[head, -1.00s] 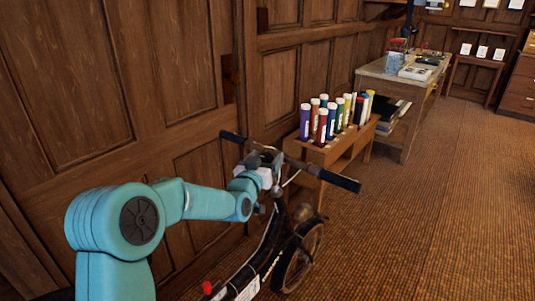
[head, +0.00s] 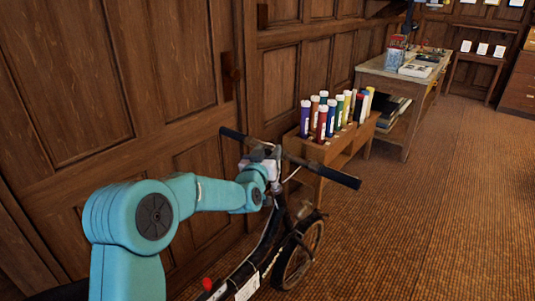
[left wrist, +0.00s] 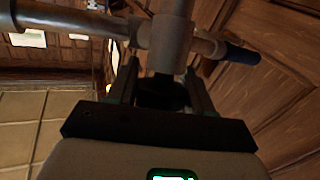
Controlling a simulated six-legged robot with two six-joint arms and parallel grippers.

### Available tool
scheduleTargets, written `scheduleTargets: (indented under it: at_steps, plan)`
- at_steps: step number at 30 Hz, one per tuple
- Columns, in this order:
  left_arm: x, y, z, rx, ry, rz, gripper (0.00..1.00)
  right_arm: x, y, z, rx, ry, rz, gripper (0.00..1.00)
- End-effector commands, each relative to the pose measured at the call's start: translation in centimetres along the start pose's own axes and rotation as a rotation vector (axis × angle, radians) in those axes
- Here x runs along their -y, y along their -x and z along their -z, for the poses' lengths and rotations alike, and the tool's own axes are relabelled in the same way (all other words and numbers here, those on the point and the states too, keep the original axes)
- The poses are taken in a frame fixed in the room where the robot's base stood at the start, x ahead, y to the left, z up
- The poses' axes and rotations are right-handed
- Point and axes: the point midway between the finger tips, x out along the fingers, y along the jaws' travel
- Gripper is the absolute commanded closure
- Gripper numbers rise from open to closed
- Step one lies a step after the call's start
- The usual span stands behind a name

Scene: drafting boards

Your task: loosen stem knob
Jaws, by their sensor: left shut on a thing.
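The black bicycle (head: 262,243) stands upright with its handlebar (head: 325,171) across the middle of the head view. My left gripper (head: 268,164) is at the handlebar's centre, by the top of the stem. In the left wrist view the grey stem (left wrist: 172,50) rises between the two fingers of my left gripper (left wrist: 161,82). A dark round stem knob (left wrist: 164,97) sits between the fingers, and they are shut on it. Shadow hides the exact contact, and my wrist covers the knob in the head view. My right gripper is not in view.
A wooden rack (head: 314,153) of several coloured tubes stands just behind the handlebar. A work table (head: 382,73) with books is farther back. Panelled wall (head: 62,85) closes the left side. The carpet (head: 430,220) on the right is clear.

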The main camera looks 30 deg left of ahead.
Motion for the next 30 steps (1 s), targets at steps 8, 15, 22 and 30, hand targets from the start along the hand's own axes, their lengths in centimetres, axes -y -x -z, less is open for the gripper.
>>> scheduleTargets:
  at_steps: [8,15,22,30]
  plan:
    - [0.1,0.0,0.6,-0.001,0.074,0.211,0.79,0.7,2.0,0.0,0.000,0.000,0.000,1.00]
    - [0.5,0.1,0.3,-0.002,0.104,0.309,0.79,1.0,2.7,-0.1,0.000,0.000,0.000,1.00]
    - [0.5,0.1,0.2,-0.003,0.104,0.311,0.79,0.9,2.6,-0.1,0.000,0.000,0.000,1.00]
    - [0.6,0.1,0.1,-0.001,0.104,0.311,0.28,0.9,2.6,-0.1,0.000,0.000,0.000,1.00]
